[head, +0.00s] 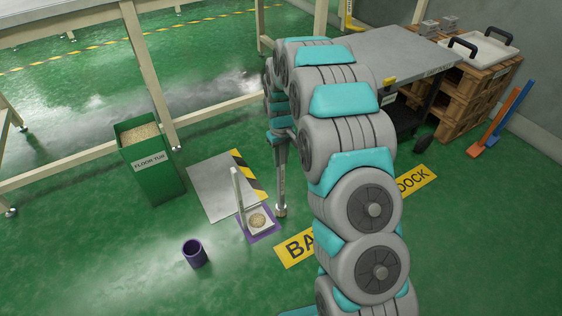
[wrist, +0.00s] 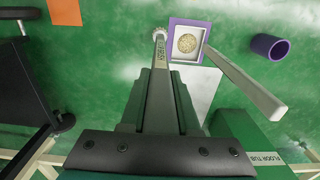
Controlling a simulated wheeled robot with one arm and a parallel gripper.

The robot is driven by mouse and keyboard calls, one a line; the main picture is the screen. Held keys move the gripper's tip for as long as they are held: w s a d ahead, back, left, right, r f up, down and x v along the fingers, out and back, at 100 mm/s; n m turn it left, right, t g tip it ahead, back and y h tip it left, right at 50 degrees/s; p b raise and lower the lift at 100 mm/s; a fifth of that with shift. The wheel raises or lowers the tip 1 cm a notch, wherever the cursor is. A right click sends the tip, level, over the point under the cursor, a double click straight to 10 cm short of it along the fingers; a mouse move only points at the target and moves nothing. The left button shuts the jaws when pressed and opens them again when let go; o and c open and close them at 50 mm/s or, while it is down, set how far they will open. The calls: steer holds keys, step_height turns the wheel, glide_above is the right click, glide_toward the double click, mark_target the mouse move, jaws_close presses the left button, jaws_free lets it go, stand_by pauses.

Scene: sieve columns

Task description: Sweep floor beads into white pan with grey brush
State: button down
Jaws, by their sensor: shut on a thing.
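The white pan (head: 266,230) sits on a purple square on the green floor, with its long pale handle (head: 238,188) sticking up. A round heap of tan beads (head: 257,220) lies in the pan; it also shows in the wrist view (wrist: 187,44). My gripper (wrist: 160,78) is shut on the grey brush (wrist: 160,55), which points down. The brush's round tip (head: 281,211) is at the floor just right of the pan, apart from the heap. I cannot make out loose beads on the floor.
The green floor tub (head: 158,178), filled with tan grains, stands further back. A grey plate (head: 215,187) with a striped edge lies behind the pan. Blue and orange tools (head: 500,122) lean at the right wall.

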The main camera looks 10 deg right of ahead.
steer(key=shift+r+p, duration=0.45)
steer(key=shift+r, duration=2.45)
